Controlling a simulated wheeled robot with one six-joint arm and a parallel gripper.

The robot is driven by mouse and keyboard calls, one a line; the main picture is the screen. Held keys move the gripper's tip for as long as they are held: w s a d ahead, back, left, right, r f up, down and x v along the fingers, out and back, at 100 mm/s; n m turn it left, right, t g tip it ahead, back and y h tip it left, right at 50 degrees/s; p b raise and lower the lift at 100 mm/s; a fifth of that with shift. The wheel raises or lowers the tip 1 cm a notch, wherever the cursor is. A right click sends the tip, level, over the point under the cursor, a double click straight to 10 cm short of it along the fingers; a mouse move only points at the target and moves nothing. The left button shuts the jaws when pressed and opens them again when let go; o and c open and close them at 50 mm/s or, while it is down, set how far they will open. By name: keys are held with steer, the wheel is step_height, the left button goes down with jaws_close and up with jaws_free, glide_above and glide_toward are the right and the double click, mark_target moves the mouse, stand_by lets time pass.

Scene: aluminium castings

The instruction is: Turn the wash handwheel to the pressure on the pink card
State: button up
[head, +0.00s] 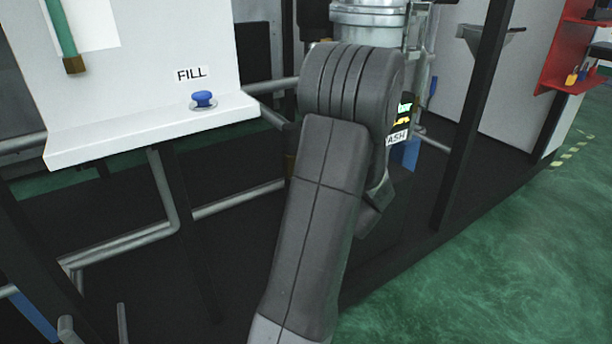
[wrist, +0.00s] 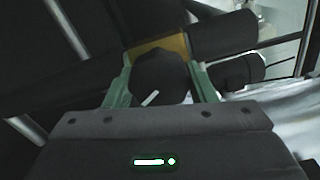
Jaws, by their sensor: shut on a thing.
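In the wrist view the two green fingers of my gripper (wrist: 162,88) stand on either side of a dark knob-like wheel (wrist: 158,72) and are shut on it. The wheel carries a short white mark, tilted up to the right. A brass-coloured part (wrist: 165,45) sits right behind the wheel. In the head view my arm hides the wheel and my gripper. A white label (head: 397,138), partly covered and reading "ASH", shows just right of my arm. The pink card is not seen in either view, and no pressure reading can be made out.
A dark post (head: 474,115) stands right of my arm. Green floor (head: 500,270) is open at the lower right.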

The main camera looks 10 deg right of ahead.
steer(key=shift+n, duration=0.4)
steer(key=o, duration=1)
steer(key=p+v, duration=0.3)
steer(key=v, duration=1)
steer(key=shift+s+d, duration=0.1)
steer(key=shift+s, duration=0.3)
steer(key=shift+w, duration=0.1)
steer(key=b+x, duration=0.3)
steer(key=x, duration=1)
steer(key=shift+w, duration=0.35)
steer(key=shift+s, duration=0.15)
